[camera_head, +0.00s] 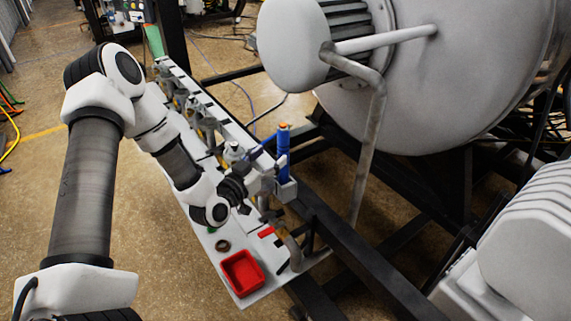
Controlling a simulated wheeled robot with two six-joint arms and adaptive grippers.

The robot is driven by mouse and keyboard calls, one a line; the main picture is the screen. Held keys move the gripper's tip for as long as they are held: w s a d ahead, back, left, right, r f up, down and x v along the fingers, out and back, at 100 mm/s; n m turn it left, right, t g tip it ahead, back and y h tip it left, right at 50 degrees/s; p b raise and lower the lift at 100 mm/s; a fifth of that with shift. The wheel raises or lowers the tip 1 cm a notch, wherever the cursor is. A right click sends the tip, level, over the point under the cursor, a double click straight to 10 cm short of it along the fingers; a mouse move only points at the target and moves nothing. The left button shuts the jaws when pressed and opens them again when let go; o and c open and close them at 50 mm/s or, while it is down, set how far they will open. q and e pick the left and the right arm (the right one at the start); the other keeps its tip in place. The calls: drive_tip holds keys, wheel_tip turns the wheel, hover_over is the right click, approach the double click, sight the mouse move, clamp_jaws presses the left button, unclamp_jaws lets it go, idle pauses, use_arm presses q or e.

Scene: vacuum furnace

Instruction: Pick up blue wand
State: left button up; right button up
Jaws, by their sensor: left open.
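The blue wand (283,150) stands upright near the far right edge of the white bench, with an orange tip on top. Its lower end sits in or behind a light grey holder (286,189). My left gripper (270,172) is open and reaches in from the left, its fingertips close beside the wand. I cannot tell whether the fingers touch the wand or stand around it. My right gripper is not in view.
A red tray (241,272) sits at the near end of the white bench (254,297), with a small dark ring (223,246) near it. Several grey fittings line the bench's far side. A bent grey pipe (369,150) and the large furnace (450,70) stand to the right.

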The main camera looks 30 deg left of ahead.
sight(280, 147)
use_arm(q)
drive_tip(key=w+p, duration=0.2)
drive_tip(key=w, duration=0.5)
drive_tip(key=shift+d+p, duration=0.15)
drive_tip(key=shift+p, duration=0.15)
drive_tip(key=shift+w+f, duration=0.1)
drive_tip(key=shift+w, duration=0.05)
drive_tip(key=shift+a, duration=0.3)
drive_tip(key=shift+d, duration=0.15)
clamp_jaws()
